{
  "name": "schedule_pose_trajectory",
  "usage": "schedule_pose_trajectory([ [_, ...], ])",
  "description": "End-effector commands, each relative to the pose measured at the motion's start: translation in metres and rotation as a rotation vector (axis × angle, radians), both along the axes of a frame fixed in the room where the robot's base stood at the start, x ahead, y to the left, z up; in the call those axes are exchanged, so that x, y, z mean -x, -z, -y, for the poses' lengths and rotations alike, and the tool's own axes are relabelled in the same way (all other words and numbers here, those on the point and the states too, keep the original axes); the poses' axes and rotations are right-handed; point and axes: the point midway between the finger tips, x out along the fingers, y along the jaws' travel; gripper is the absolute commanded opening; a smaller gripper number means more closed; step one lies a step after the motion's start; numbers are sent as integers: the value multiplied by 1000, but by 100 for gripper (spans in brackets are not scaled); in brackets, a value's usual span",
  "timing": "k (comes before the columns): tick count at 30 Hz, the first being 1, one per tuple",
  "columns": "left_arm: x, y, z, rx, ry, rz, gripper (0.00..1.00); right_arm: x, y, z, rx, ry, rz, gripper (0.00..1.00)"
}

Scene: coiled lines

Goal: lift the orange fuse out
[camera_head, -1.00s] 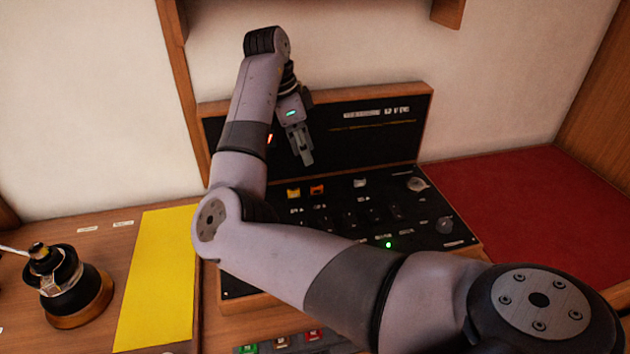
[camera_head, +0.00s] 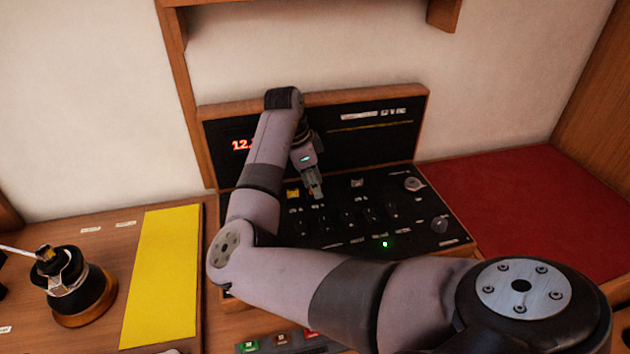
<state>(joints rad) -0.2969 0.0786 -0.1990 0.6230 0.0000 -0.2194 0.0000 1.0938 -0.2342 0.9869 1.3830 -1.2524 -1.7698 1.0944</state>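My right gripper (camera_head: 316,191) points down at the back row of the black panel (camera_head: 345,238), just right of the yellow fuse (camera_head: 293,194). Its fingertips are over the place where the orange fuse showed earlier. The orange fuse is now hidden behind the fingers. The fingers look close together, but I cannot tell whether they are shut on the fuse or still apart around it. My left gripper is not in view.
The panel has several dark switches, a grey knob (camera_head: 414,184), and a lit green lamp (camera_head: 385,244). Its upright back shows red digits (camera_head: 241,145). A yellow mat (camera_head: 160,280) and a dark round device (camera_head: 75,290) are at left; a clear red surface (camera_head: 540,200) is at right.

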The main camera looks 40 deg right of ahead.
Motion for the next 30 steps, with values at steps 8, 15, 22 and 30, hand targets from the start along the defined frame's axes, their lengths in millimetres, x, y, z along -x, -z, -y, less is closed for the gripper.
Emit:
schedule_pose_trajectory([
  [8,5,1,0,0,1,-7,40,0,0,0,0,0,0,18],
  [15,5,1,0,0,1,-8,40,0,-1,0,0,0,0,2],
  [22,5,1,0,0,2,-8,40,0,-1,0,0,0,0,0],
  [30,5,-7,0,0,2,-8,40,1,-7,3,0,0,0,0],
])
